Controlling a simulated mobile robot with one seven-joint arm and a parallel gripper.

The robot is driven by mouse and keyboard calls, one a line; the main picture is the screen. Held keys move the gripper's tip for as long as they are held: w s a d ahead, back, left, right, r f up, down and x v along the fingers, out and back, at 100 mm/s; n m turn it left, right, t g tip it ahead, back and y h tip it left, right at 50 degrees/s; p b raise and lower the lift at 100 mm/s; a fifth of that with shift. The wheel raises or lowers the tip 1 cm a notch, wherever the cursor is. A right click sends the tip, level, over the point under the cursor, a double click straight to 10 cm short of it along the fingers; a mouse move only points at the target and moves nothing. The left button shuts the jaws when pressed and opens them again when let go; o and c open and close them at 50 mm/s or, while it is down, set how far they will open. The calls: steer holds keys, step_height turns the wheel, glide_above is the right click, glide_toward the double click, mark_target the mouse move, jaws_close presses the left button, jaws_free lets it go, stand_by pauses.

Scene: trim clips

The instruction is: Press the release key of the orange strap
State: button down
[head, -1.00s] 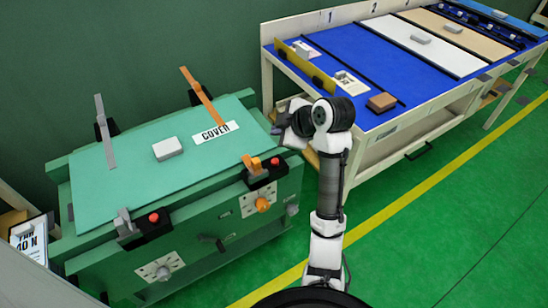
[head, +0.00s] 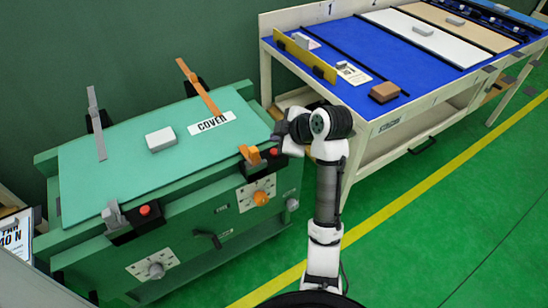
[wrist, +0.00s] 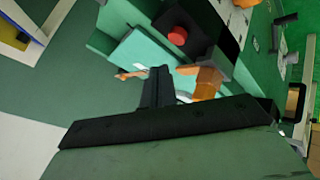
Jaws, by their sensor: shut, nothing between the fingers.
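The orange strap (head: 200,90) stands tilted over the far edge of the green cover (head: 105,180), its lower end by the COVER label. Its orange catch (head: 250,155) is at the near edge, beside a black block with a red key (head: 274,152). In the wrist view, the red key (wrist: 178,36) and orange catch (wrist: 207,82) lie beyond the fingers, and the strap (wrist: 130,75) shows small. My gripper (head: 280,130) is shut and empty, just above and behind the red key in the head view. I cannot tell whether it touches anything.
A grey strap (head: 96,122) and a second red key (head: 145,210) by a grey catch are on the left. A pale block (head: 160,140) lies on the cover. An orange knob (head: 261,198) is on the front. A blue-topped bench (head: 350,50) stands right; green floor is clear.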

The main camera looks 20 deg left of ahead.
mark_target(274, 153)
steer(key=shift+f+b, duration=0.4)
steer(key=shift+f, duration=0.65)
stand_by(1.2)
steer(key=shift+f, duration=0.4)
